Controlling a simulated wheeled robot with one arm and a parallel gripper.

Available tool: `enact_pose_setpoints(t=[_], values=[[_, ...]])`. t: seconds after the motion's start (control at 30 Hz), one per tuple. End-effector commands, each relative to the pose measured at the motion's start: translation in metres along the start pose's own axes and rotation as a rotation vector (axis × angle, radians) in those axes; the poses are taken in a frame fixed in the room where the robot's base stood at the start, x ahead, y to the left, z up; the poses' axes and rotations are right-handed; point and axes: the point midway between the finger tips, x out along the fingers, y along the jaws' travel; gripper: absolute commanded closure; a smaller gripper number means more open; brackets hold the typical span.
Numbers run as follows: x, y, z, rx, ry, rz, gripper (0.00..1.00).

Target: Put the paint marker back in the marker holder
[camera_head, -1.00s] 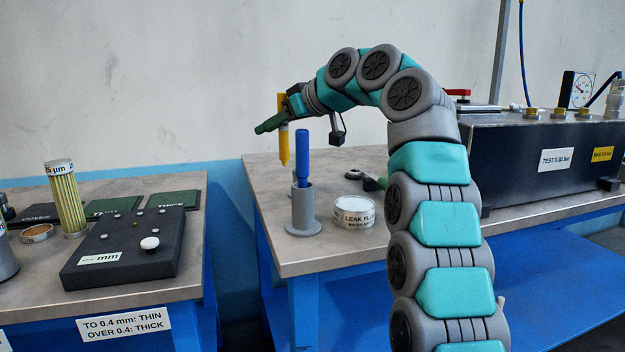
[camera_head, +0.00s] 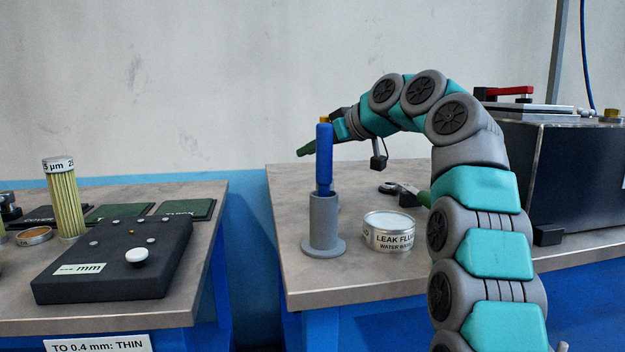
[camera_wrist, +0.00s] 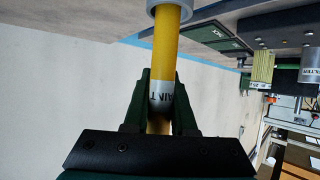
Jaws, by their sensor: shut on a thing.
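The yellow paint marker (camera_wrist: 165,55) is between the green fingers of my gripper (camera_wrist: 160,100), which is shut on it. In the head view only the marker's top (camera_head: 323,119) shows above a blue marker (camera_head: 324,160); the rest is hidden behind it. The blue marker stands upright in a grey holder (camera_head: 323,222) with a round base. My gripper (camera_head: 325,142) is behind the blue marker. In the wrist view a pale grey ring (camera_wrist: 186,13) surrounds or borders the marker's far end. I cannot tell whether it is a holder rim or whether the marker is inside it.
A leak fluid tin (camera_head: 388,234) stands right of the holder. A dark tool with a green handle (camera_head: 410,194) lies behind it. A dark test box (camera_head: 570,180) fills the bench's right. The left bench carries a dark gauge block (camera_head: 115,260) and a ribbed filter (camera_head: 64,205).

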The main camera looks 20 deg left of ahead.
Motion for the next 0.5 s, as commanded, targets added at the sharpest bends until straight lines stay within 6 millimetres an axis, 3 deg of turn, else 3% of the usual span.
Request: enact_pose_setpoints(t=[0.5], values=[[0.016,-0.001,0.031,-0.002,0.002,0.0,1.0]])
